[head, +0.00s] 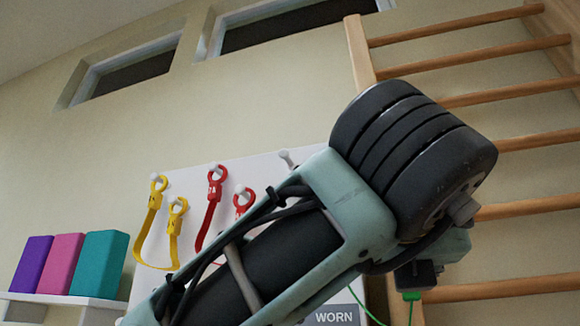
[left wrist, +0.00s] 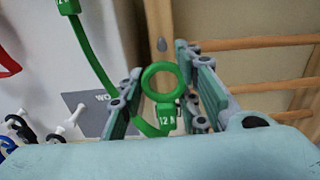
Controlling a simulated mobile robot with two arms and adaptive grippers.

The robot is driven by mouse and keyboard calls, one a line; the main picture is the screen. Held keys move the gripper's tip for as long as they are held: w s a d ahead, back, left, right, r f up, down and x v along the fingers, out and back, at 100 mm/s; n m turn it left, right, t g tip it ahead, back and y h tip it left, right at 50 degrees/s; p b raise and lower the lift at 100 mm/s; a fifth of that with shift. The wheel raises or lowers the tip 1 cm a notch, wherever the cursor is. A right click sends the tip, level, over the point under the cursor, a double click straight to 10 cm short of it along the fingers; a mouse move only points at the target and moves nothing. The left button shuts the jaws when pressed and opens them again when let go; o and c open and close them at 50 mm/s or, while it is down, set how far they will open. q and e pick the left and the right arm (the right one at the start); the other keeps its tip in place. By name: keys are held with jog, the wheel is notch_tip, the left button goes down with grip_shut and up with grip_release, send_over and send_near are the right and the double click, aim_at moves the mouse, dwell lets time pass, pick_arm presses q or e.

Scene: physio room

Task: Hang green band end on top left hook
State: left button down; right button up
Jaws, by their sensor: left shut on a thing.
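The green band end is a ring (left wrist: 163,82) with a "12 N" tag, seen in the left wrist view between the fingers of my left gripper (left wrist: 160,100), which is shut on it. From it the green strap loops left and up to a second "12 N" tag (left wrist: 68,6), cut off by the picture edge. In the head view my left gripper (head: 418,275) is mostly hidden behind my wrist; green (head: 411,296) shows below it. A white board (head: 180,165) carries pegs, and one upper peg (head: 287,158) shows beside my arm. My right gripper is not in view.
Yellow bands (head: 152,215) and red bands (head: 209,205) hang on the board. A "WORN" label (head: 335,318) is low on it. Wooden wall bars (head: 470,50) stand at the right. Purple, pink and teal blocks (head: 98,262) sit on a shelf at the left.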

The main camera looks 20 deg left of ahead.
pick_arm(q)
jog(key=shift+w, duration=0.55)
jog(key=w+p, duration=0.3)
jog(key=w, duration=0.8)
jog(key=shift+w, duration=0.2)
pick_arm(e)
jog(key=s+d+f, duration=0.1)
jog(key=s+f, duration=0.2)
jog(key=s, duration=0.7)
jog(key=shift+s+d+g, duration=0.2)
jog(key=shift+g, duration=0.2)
pick_arm(q)
jog(key=shift+w+p, duration=0.35)
